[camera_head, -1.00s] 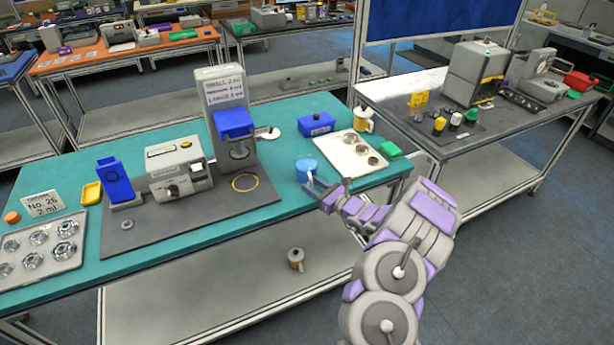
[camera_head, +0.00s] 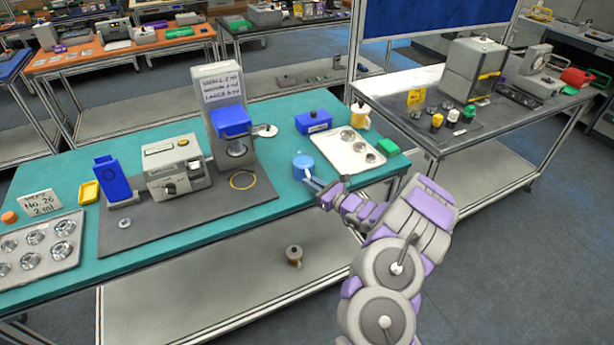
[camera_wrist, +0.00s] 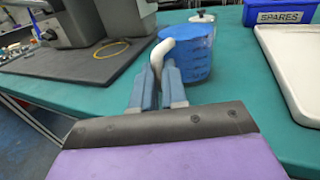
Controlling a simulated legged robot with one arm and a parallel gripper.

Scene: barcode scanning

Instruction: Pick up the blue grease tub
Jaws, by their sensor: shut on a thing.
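The blue grease tub (camera_head: 303,166) is a short blue cylinder near the front edge of the teal bench. In the wrist view the tub (camera_wrist: 191,57) stands upright just beyond my fingertips, with a pale curved handle (camera_wrist: 160,50) on its near side. My gripper (camera_wrist: 163,74) is shut on this handle, one finger on each side. In the head view my gripper (camera_head: 316,186) reaches the tub from the lower right. Whether the tub's base touches the bench cannot be told.
A white tray (camera_head: 336,158) with metal cups lies right of the tub, with a blue SPARES box (camera_head: 313,122) behind it. A dark mat (camera_head: 215,205) with a dispenser and a grey machine lies left. Bare teal bench (camera_head: 277,180) separates mat and tub.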

